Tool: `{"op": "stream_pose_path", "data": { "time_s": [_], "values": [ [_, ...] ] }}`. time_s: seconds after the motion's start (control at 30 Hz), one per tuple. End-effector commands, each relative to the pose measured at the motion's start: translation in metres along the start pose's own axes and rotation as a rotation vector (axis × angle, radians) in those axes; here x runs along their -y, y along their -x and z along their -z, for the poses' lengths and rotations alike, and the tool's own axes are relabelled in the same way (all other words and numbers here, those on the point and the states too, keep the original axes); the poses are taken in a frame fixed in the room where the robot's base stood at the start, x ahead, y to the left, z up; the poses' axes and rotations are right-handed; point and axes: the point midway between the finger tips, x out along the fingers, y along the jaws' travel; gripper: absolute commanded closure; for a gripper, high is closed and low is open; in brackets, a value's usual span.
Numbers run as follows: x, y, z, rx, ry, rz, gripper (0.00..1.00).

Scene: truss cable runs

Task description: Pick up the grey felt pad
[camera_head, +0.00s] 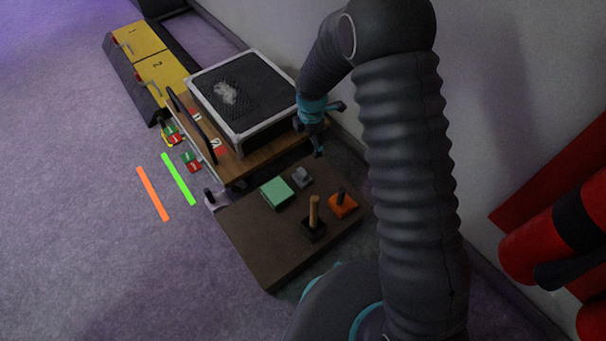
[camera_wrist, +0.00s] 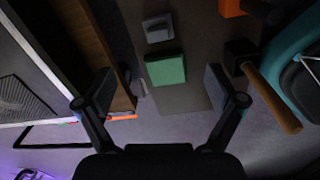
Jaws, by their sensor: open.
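The grey felt pad (camera_head: 302,177) looks like a small grey block with a raised grip, on the brown board (camera_head: 252,241) just behind the green block (camera_head: 277,192). In the wrist view the grey pad (camera_wrist: 158,27) is at the top middle, beyond the green block (camera_wrist: 165,69). My gripper (camera_head: 325,132) is open and empty, above the back edge of the board, up and to the right of the pad in the head view.
An orange block with a dark peg (camera_head: 343,204) and a black block with a wooden handle (camera_head: 313,226) stand on the board. A wooden stand (camera_head: 243,170) with a framed dark mesh box (camera_head: 240,93) is close behind. The wall is at right; the board's front left is bare.

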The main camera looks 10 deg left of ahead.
Motion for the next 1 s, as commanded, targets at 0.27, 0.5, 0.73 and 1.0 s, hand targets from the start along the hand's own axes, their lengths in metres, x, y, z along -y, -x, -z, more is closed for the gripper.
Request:
{"op": "stream_pose_path", "data": {
  "time_s": [0.27, 0.5, 0.73, 1.0],
  "values": [
    [-0.008, -0.05, 0.022, -0.01, 0.177, 0.034, 0.06],
    [-0.007, -0.079, 0.028, -0.012, 0.2, 0.04, 0.06],
    [-0.005, -0.12, 0.028, -0.012, 0.199, 0.04, 0.06],
    [-0.005, -0.141, 0.026, -0.011, 0.196, 0.037, 0.06]
  ]
}}
